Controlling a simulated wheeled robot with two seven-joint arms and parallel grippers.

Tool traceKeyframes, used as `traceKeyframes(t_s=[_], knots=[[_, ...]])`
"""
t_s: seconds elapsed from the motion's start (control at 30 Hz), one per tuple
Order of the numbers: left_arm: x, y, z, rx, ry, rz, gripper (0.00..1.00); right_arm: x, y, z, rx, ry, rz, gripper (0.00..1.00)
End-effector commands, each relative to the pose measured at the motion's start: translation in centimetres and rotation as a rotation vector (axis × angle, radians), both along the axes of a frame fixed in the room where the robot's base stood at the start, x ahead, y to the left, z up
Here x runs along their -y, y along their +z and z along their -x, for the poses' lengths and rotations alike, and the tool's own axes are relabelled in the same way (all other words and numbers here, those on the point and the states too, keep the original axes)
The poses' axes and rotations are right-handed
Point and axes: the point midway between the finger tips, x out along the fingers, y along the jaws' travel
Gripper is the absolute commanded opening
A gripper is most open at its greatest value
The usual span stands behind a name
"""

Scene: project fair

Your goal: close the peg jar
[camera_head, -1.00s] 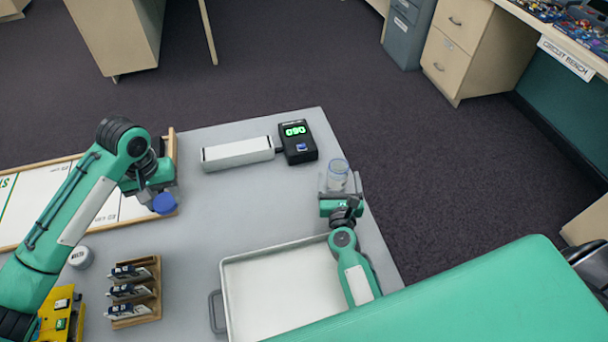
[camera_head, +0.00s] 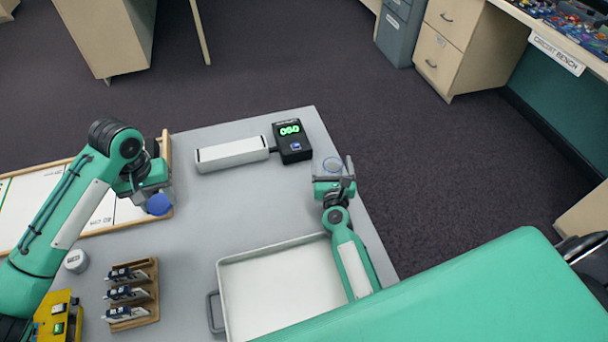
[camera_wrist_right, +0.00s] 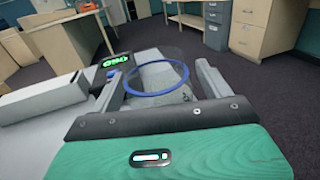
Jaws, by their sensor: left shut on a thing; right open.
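The peg jar (camera_head: 332,163) is clear, with a blue ring at its mouth, and stands near the right edge of the grey table. It also shows in the right wrist view (camera_wrist_right: 158,92), between the fingers. No lid is on it. My right gripper (camera_head: 334,170) is open, with one finger on each side of the jar; whether they touch it I cannot tell. My left gripper (camera_head: 150,192) is shut on a round blue lid (camera_head: 158,204), held left of the jar, above the table's left part. The jar's lower part is mostly hidden by my right gripper.
A white bar (camera_head: 232,154) and a black box with a green display (camera_head: 292,142) lie behind the jar. A white tray (camera_head: 222,290) is in front. A wooden rack (camera_head: 154,290), a white round container (camera_head: 76,261) and a yellow device (camera_head: 58,315) stand left. The table's middle is clear.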

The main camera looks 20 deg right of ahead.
Motion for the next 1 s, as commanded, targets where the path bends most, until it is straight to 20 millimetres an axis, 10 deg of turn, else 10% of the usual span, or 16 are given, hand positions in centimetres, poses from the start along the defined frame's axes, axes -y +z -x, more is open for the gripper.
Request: traceKeyframes(t_s=[0.17,0.43,1.0], knots=[[0.0,0.0,0.0,0.000,0.000,0.000,0.29,0.0,0.0,0.0,0.000,0.000,0.000,0.80],[0.0,0.0,0.0,0.000,0.000,0.000,0.29,0.0,0.0,0.0,0.000,0.000,0.000,0.31],[0.0,1.8,0.0,0.000,0.000,0.000,0.29,0.0,2.0,0.0,0.002,0.000,-0.002,0.29]])
